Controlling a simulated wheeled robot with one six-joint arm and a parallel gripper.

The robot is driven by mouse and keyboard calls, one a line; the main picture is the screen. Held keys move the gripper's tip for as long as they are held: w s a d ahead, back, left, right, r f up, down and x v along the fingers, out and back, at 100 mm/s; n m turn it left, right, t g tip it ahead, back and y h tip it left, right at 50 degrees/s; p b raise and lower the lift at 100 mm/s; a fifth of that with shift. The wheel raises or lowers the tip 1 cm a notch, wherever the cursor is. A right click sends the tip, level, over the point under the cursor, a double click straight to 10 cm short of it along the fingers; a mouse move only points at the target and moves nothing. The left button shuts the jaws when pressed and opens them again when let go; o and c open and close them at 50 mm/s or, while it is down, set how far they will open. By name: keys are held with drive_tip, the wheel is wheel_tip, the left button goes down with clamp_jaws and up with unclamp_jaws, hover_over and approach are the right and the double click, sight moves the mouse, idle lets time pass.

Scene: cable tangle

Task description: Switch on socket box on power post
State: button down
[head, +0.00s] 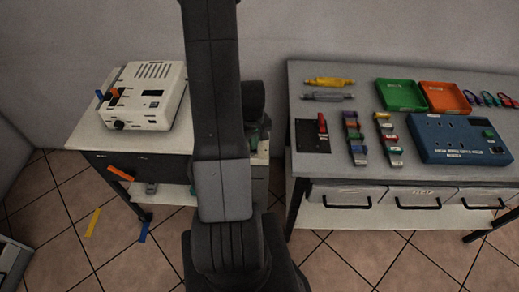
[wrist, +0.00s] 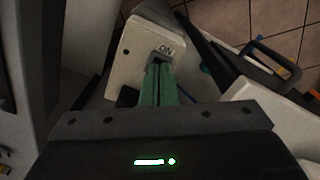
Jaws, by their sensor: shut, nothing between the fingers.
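In the wrist view a cream box (wrist: 130,60) with the printed word ON lies just ahead of my gripper; I take it for the socket box. A dark switch or slot (wrist: 158,59) sits below the word. My gripper (wrist: 159,72) has green fingers, shut together and empty. Their tips are right at the switch; I cannot tell whether they touch it. The switch's position is hidden by the fingertips. In the head view my arm covers the middle, and I cannot make out the socket box or post there.
In the head view a cream instrument (head: 145,97) stands on the left table (head: 88,133). The right bench (head: 305,165) carries a red-handled switch (head: 322,124), a blue socket unit (head: 440,140), a green tray (head: 400,95) and an orange tray (head: 444,97). Tiled floor shows in front.

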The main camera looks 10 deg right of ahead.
drive_tip(key=shift+f+b, duration=0.35)
drive_tip(key=shift+f, duration=0.05)
drive_tip(key=shift+r, duration=0.15)
drive_tip(key=shift+r+p, duration=2.3)
drive_tip(key=shift+r, duration=1.1)
